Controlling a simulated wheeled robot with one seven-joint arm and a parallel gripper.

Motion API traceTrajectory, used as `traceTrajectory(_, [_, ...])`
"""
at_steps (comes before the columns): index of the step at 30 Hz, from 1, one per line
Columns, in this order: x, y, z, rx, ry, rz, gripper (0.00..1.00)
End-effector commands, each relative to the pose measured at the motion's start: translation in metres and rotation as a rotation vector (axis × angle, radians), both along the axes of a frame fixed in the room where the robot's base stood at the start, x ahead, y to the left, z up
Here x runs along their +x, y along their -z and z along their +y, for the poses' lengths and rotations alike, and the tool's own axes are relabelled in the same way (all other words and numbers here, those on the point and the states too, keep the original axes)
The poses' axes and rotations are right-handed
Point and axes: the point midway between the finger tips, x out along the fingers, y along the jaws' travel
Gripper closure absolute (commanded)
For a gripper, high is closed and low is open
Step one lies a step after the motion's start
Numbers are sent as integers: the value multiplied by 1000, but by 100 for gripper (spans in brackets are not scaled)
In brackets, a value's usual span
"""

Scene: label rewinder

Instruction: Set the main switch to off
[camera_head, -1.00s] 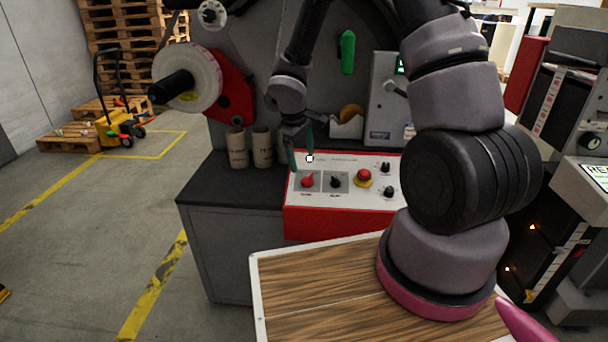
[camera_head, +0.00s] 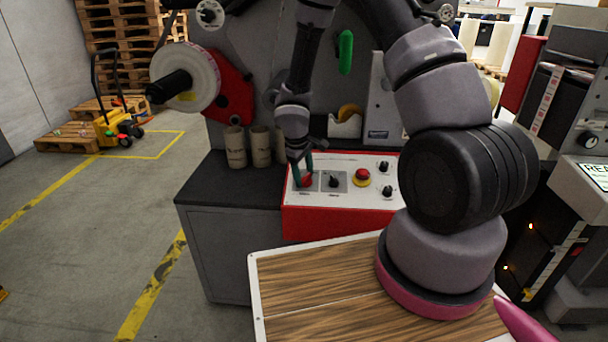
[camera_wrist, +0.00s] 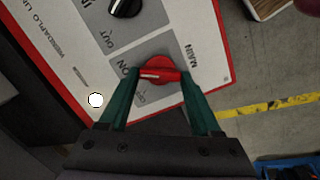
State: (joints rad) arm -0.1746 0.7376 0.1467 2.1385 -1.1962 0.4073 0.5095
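The main switch is a red rotary knob (camera_wrist: 157,71) on a grey plate marked MAIN, with ON and OFF lettering beside it. In the head view the knob (camera_head: 306,180) sits at the left of the control panel (camera_head: 345,222), partly behind my fingers. My gripper (camera_wrist: 156,92) has its two green fingers apart, one on each side of the red knob in the wrist view. The fingertips are close to the knob; I cannot tell whether they touch it. In the head view my gripper (camera_head: 303,172) points down at the knob.
A black selector (camera_head: 333,181), a red emergency button (camera_head: 362,177) and two black knobs share the panel. Cardboard cores (camera_head: 236,147) stand left behind it. A green handle (camera_head: 345,52) is above. A wood-topped table (camera_head: 310,290) lies in front.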

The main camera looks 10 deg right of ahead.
Motion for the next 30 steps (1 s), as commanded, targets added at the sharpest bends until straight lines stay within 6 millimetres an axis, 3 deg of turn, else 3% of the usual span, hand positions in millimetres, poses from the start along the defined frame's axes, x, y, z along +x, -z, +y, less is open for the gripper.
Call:
traceTrajectory(14, [-1,0,1,-24,-85,8,91])
traceTrajectory(30, [-3,0,2,-146,-536,47,91])
